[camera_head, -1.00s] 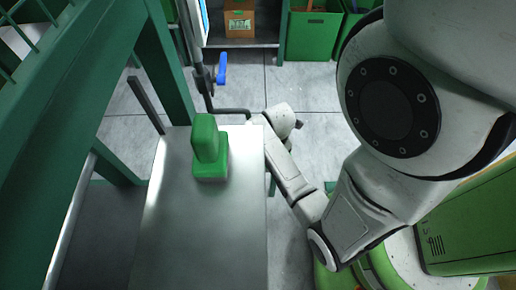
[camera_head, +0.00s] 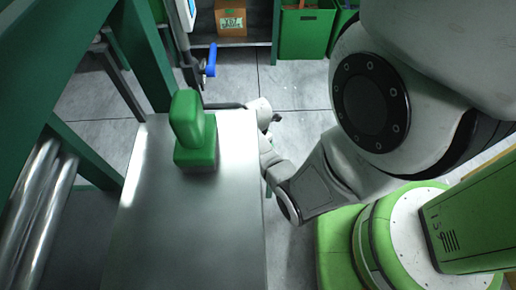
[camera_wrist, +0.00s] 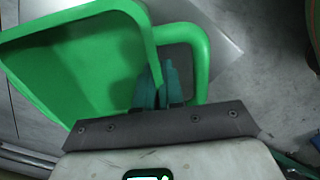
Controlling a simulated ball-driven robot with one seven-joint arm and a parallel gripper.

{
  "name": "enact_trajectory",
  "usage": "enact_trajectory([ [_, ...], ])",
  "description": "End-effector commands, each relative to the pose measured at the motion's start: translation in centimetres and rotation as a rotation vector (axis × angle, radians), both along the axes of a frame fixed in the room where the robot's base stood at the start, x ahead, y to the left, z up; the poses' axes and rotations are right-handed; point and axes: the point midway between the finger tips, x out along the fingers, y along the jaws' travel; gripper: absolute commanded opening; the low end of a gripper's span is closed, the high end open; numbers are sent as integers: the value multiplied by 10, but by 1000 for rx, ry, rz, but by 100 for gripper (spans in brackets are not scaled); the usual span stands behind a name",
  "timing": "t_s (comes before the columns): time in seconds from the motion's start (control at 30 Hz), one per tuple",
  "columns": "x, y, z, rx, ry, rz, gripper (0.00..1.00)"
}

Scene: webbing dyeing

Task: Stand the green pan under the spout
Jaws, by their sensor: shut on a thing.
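The green pan (camera_wrist: 75,60) fills the upper left of the wrist view, with its open hollow and a looped handle (camera_wrist: 203,60) at its right side. My gripper (camera_wrist: 158,80) is shut on the pan at the handle side, with its teal fingers close together there. The exact grip point is partly hidden. In the head view, the pan and my fingertips do not show clearly; the wrist end of my arm is beyond the steel table's right edge. A dark pipe with a blue lever (camera_head: 210,64) stands behind the table. I cannot tell which part is the spout.
A steel-topped table (camera_head: 190,235) carries a green two-part block (camera_head: 195,140). Green frame posts (camera_head: 140,55) and shiny rollers (camera_head: 35,205) stand at the left. Green bins (camera_head: 306,32) and a cardboard box (camera_head: 230,18) are at the back. Bare floor shows behind the table.

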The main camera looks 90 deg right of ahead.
Motion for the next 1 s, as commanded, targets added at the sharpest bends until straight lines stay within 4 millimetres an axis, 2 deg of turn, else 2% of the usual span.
enact_trajectory([
  [0.37,1,-1,-4,-3,-2,0,0],
  [0.4,0,-1,-3,-2,-1,0,11],
  [0.63,0,0,-3,-2,-1,0,33],
  [0.87,0,0,-2,-1,0,0,33],
  [1.0,0,0,8,-2,-1,0,33],
])
